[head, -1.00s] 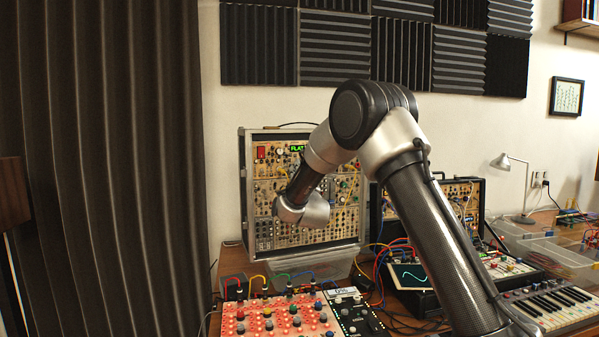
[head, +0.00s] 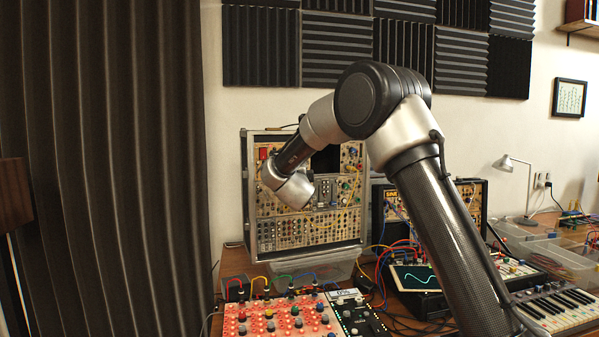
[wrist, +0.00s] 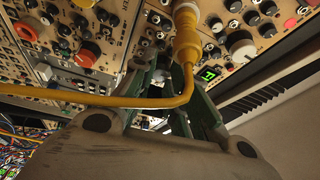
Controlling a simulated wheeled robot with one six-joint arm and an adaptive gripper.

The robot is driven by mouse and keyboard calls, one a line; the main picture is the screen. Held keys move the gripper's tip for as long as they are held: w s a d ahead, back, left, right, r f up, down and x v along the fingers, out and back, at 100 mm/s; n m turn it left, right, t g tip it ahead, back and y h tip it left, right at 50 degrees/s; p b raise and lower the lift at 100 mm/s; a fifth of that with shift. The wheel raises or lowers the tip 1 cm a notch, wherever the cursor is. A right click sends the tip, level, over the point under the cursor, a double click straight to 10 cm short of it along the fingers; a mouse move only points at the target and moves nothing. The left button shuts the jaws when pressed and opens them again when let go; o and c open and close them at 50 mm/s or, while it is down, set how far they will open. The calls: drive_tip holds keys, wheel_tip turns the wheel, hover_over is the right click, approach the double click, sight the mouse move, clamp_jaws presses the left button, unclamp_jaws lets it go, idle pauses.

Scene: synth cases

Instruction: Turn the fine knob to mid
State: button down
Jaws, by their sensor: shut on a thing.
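The modular synth case (head: 253,225) stands upright against the wall, its panels full of knobs and jacks. My silver wrist is in front of its upper left part in the head view, and hides the fingers. In the wrist view my gripper (wrist: 161,72) has its green fingers closed in around a small pale knob, mostly hidden between them. I cannot read its label or see where it points. A yellow plug (wrist: 187,45) and its cable (wrist: 90,99) pass across in front of the fingers.
A red-lit panel (head: 262,322) with several patch cables lies on the desk below. An oscilloscope-like screen (head: 415,278) and a keyboard (head: 560,306) are to the right. Close to the gripper are an orange-red knob (wrist: 86,55) and several dark knobs.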

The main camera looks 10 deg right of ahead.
drive_tip(key=shift+d+m+g, duration=0.1)
drive_tip(key=shift+m+g, duration=0.2)
drive_tip(key=shift+m, duration=0.5)
drive_tip(key=c, duration=1.3)
unclamp_jaws()
drive_tip(key=shift+c, duration=0.2)
drive_tip(key=v, duration=1.2)
